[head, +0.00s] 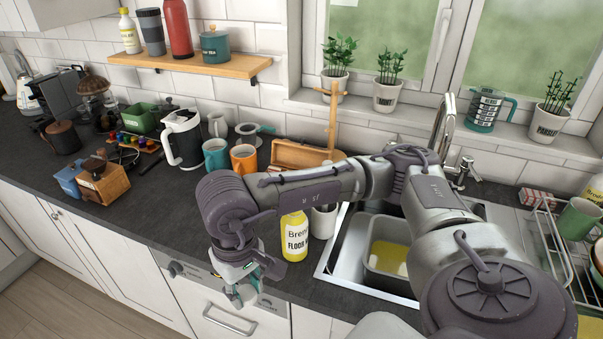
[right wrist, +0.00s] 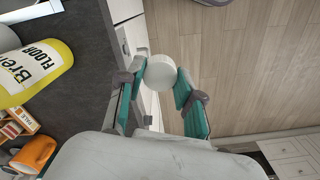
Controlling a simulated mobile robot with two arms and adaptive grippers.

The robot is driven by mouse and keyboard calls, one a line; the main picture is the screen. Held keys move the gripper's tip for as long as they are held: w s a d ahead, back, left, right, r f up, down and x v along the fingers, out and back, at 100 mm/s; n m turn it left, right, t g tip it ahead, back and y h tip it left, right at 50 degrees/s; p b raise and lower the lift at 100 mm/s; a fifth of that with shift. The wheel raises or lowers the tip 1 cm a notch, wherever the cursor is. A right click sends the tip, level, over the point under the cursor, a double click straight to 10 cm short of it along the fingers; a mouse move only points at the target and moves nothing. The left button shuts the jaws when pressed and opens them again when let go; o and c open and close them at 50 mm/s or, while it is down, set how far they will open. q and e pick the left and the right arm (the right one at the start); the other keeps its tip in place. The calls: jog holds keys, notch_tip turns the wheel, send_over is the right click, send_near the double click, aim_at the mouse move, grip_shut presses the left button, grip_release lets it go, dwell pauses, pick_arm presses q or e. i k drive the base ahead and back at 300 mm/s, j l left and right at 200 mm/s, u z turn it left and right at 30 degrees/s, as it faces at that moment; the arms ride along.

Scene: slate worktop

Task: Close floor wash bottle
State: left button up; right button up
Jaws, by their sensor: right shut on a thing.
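The floor wash bottle (head: 294,240) is yellow with a white label and stands upright on the worktop left of the sink. My right arm hides its top in the head view. It also shows at the left of the right wrist view (right wrist: 62,72), cut off by the frame edge. My right gripper (head: 243,293) is shut on a round white cap (right wrist: 159,72), held between the two teal fingertips. The gripper is in front of the worktop's front edge, apart from the bottle, with cabinet fronts and floor behind it. My left gripper is not in view.
A white container (head: 323,221) stands close beside the bottle. The sink (head: 340,262) with a grey tub (head: 375,275) is to its right. An orange mug (head: 244,158), a teal mug (head: 216,154) and a wooden box (head: 296,154) stand behind.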

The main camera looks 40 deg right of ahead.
aim_at(294, 226)
jog(key=k+l+z, duration=0.1)
jog(key=z, duration=0.25)
jog(key=k+l+z, duration=0.1)
jog(key=z, duration=0.2)
jog(key=l+z, duration=0.2)
jog(key=z, duration=0.15)
